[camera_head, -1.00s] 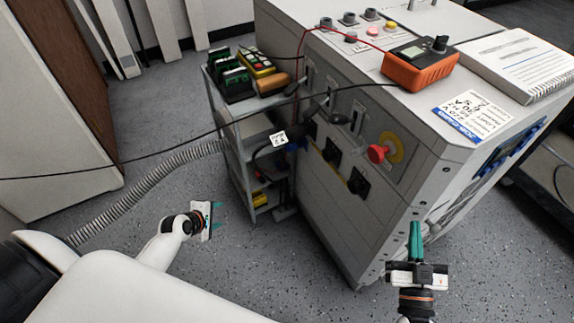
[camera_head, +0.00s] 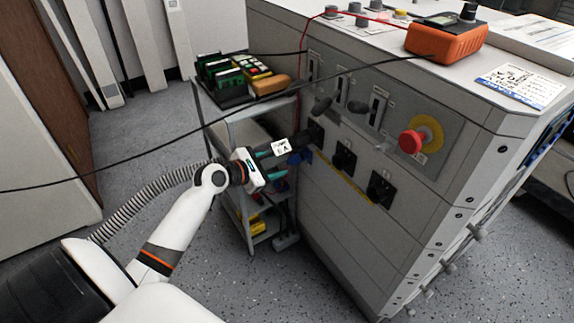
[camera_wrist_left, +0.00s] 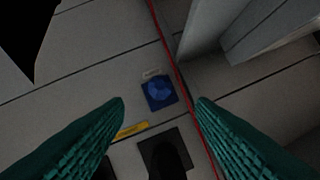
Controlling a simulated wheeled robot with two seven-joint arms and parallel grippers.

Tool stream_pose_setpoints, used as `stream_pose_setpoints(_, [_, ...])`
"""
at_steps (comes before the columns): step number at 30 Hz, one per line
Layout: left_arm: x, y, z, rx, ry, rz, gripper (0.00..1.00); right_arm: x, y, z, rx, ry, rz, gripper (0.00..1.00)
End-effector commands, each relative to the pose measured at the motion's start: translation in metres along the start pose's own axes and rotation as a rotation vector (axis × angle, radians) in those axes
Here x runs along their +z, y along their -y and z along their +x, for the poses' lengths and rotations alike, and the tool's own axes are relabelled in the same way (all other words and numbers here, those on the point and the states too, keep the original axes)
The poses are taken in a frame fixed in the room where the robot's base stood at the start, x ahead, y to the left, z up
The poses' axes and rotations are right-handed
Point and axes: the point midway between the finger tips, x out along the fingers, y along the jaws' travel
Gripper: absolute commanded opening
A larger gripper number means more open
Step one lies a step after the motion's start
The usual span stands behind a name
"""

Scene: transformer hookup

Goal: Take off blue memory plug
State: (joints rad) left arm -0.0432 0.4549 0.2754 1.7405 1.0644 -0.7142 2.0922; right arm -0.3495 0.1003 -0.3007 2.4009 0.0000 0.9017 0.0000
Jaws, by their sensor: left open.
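The left wrist view also shows both fingers (camera_wrist_left: 160,108) spread apart. I do not see my right gripper.
A red wire (camera_wrist_left: 178,70) runs just right of the plug. Black sockets (camera_head: 344,157), levers and a red stop button (camera_head: 411,141) are on the cabinet front. A shelf cart (camera_head: 236,123) stands left; a ribbed hose (camera_head: 140,201) passes behind my arm.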

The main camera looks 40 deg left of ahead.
Motion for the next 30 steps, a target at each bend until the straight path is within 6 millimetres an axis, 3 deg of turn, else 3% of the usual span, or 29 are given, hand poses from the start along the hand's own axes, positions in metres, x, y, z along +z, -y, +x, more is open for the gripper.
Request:
stream_pose_setpoints(5, [0.003,-0.001,0.035,-0.001,-0.002,0.000,0.51,-0.005,0.000,-0.014,0.004,0.010,-0.002,0.00])
stream_pose_setpoints(9, [0.002,0.000,0.053,-0.001,-0.001,0.001,0.51,-0.007,0.001,-0.009,0.015,0.036,-0.005,0.00])
stream_pose_setpoints(23, [0.001,0.000,0.064,0.000,0.001,0.001,0.51,-0.009,0.001,-0.003,0.022,0.050,-0.008,0.00])
stream_pose_setpoints(30, [0.001,0.000,0.064,0.000,0.001,0.001,0.13,-0.009,0.001,-0.003,0.023,0.050,-0.007,0.00])
